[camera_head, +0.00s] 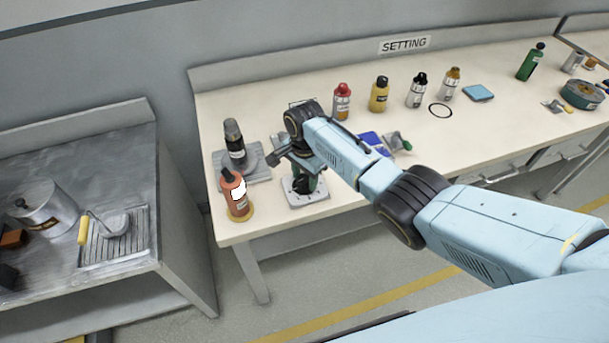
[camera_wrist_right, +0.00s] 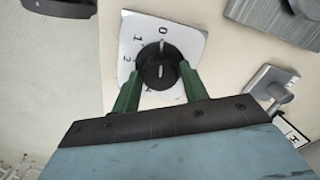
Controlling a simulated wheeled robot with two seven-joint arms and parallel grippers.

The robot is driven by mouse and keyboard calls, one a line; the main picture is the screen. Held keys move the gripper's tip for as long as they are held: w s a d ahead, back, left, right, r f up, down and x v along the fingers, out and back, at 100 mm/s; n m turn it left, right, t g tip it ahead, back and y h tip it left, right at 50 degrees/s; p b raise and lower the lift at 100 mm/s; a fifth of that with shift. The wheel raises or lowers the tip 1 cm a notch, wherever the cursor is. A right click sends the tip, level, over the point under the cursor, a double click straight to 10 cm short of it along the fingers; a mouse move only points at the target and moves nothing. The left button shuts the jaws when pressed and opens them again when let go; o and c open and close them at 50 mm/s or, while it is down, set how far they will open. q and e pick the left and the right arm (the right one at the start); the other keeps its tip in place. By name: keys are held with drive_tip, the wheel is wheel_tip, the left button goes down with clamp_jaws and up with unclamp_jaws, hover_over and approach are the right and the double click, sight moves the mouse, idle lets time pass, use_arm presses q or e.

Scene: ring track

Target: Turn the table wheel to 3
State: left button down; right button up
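The table wheel (camera_wrist_right: 157,62) is a round black knob on a white number plate (camera_wrist_right: 195,42), which also shows near the table's left front in the head view (camera_head: 294,200). In the right wrist view, 0, 1 and 2 are readable; 3 cannot be seen, and the left-hand finger covers part of the scale. A pale mark on the wheel's rim points at 0. My right gripper (camera_wrist_right: 158,82) has its two green fingers on either side of the wheel, close to its edge; contact is unclear. In the head view my right gripper (camera_head: 308,182) is over the plate, partly hidden by my wrist. My left gripper is out of view.
An orange bottle (camera_head: 236,198) stands left of the plate. A dark bottle (camera_head: 235,143) stands on a grey slab (camera_head: 262,174) behind it. A lower grey bench (camera_head: 140,150) stands at left.

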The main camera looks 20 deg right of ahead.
drive_tip(key=c, duration=0.6)
